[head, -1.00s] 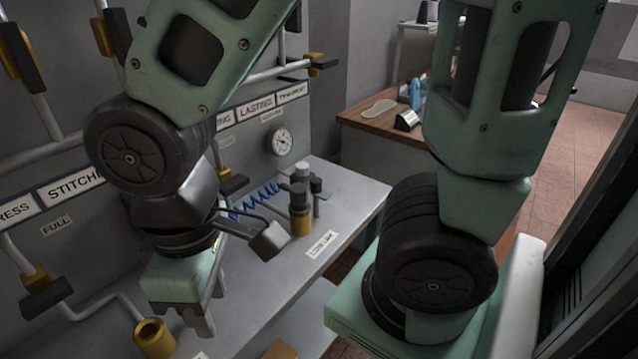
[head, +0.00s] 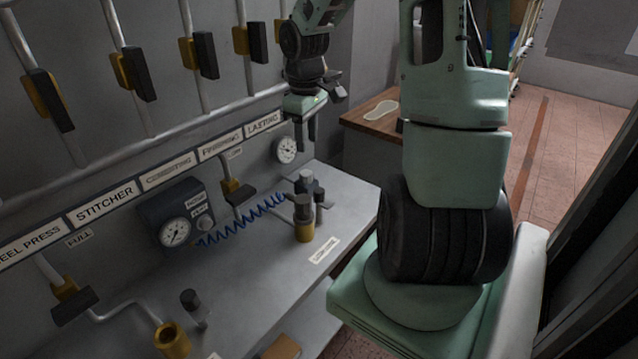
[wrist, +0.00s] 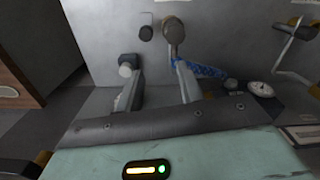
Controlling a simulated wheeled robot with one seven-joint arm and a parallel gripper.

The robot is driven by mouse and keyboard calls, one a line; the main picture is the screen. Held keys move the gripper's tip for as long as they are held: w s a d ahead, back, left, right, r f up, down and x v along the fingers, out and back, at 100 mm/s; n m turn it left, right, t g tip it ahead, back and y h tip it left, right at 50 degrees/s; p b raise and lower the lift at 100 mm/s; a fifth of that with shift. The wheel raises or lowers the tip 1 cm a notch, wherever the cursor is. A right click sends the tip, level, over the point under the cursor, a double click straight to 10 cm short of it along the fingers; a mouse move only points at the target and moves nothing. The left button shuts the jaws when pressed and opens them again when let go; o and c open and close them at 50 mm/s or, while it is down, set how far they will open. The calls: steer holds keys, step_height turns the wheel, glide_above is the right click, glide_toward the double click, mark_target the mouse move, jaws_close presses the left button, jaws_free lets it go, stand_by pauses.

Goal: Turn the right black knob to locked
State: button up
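Two dark knobs stand on the grey bench. The right black knob (head: 303,207) tops a yellow-based fitting at the bench's right part, beside other dark and grey fittings. The left black knob (head: 189,298) stands near a yellow socket. My gripper (head: 306,134) is above and behind the right knob, near the wall gauge, apart from the knob. In the wrist view my gripper (wrist: 158,90) has its two grey fingers spread with nothing held between them. Dark-topped fittings show beyond the fingertips there; I cannot tell which is the right knob. The knob's setting is not readable.
A coiled blue hose (head: 240,220) runs left from the fittings to a dark gauge box (head: 175,222). Pipes with black valve handles (head: 205,55) line the wall. A white label (head: 325,250) lies on the bench front. A wooden table (head: 365,122) stands behind.

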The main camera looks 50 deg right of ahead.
mark_target(319, 190)
steer(key=d+f, duration=0.1)
steer(key=f, duration=0.4)
steer(key=d+f, duration=0.1)
steer(key=f, duration=0.5)
steer(key=s+d+f, duration=0.1)
steer(key=f, duration=0.5)
steer(key=shift+d+f, duration=0.1)
steer(key=shift+d, duration=0.05)
steer(key=c, duration=0.7)
